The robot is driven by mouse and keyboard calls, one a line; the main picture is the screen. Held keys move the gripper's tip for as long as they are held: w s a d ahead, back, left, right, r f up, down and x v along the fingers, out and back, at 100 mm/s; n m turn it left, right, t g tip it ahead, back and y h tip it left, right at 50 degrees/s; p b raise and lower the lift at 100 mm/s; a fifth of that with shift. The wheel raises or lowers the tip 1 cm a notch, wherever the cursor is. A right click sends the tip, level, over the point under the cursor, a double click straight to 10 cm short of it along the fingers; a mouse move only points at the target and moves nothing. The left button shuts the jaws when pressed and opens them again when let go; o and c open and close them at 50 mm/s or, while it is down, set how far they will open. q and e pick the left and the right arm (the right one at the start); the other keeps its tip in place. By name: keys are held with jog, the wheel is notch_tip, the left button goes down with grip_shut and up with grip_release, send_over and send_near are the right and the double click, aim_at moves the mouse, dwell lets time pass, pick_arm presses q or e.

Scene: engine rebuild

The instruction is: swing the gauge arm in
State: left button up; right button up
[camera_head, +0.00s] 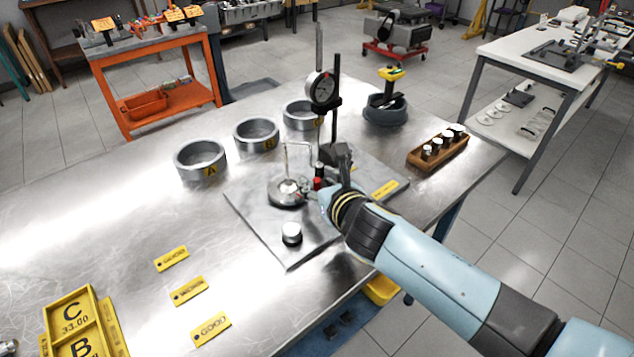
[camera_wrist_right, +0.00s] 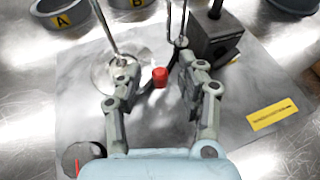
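The dial gauge (camera_head: 322,88) is mounted on a black upright post (camera_head: 336,110) over a grey surface plate (camera_head: 262,232). A thin bent metal rod (camera_head: 300,143) rises over a round metal base (camera_head: 284,194) beside the post; I cannot tell which part is the gauge arm. A red knob (camera_head: 318,184) also shows in the right wrist view (camera_wrist_right: 160,77). My right gripper (camera_wrist_right: 158,72) is open, its fingers on either side of the red knob with gaps visible. The post's dark block (camera_wrist_right: 214,38) stands just beyond the right finger. My left gripper is not in view.
Rings A (camera_head: 200,160), B (camera_head: 256,134) and C (camera_head: 302,115) stand behind the plate. A short metal cylinder (camera_head: 291,234) is on the plate's front. A wooden block with several plugs (camera_head: 437,150) and a dark round holder (camera_head: 385,109) are right. Yellow tags (camera_head: 188,290) lie front left.

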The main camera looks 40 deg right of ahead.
jog(key=shift+x, duration=0.8)
grip_shut()
